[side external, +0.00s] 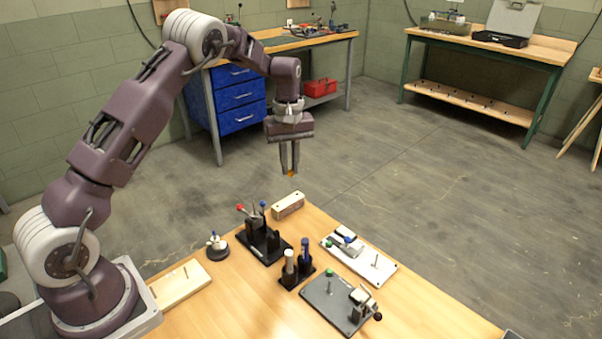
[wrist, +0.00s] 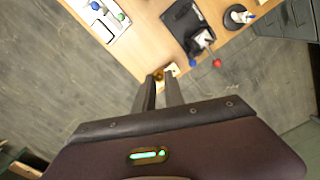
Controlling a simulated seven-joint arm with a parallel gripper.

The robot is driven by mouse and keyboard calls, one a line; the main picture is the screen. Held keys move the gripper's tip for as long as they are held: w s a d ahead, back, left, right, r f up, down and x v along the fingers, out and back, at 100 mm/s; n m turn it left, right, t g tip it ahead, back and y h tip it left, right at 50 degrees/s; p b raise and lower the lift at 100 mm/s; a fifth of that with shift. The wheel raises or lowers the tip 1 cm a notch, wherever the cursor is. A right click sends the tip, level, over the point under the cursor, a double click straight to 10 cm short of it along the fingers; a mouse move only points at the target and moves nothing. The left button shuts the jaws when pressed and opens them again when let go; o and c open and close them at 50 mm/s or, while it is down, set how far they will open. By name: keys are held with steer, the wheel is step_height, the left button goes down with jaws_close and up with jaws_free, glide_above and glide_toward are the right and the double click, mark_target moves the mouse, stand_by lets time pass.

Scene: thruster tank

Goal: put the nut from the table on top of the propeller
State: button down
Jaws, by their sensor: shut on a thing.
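My gripper (side external: 290,172) is high above the far edge of the wooden table, pointing down. Its fingers are shut on a small orange-brass nut (side external: 291,174), held at the fingertips. The nut also shows in the wrist view (wrist: 159,76) between the finger ends. I cannot surely pick out the propeller. A small white part on a round black base (side external: 217,247), with a blue tip, stands at the table's left and may be it. It also shows at the top right of the wrist view (wrist: 239,15).
A wooden block (side external: 288,206) lies below my gripper. A black stand with red and blue knobs (side external: 262,240), a black two-post holder (side external: 297,268), a white board (side external: 359,258) and a grey plate with a clamp (side external: 338,303) crowd the table. The right front is bare.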

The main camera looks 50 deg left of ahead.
steer(key=s+a, duration=0.6)
steer(key=s, duration=0.3)
glide_above(215, 237)
step_height(215, 237, down, 4)
steer(key=f, duration=0.1)
steer(key=shift+w+a+f, duration=0.1)
steer(key=shift+a+f, duration=0.1)
steer(key=shift+f, duration=0.85)
steer(key=shift+a+f, duration=0.15)
steer(key=shift+f, duration=0.85)
steer(key=shift+f, duration=0.3)
steer(key=shift+f, duration=0.55)
steer(key=shift+f, duration=0.25)
steer(key=shift+f, duration=0.45)
steer(key=shift+f, duration=0.15)
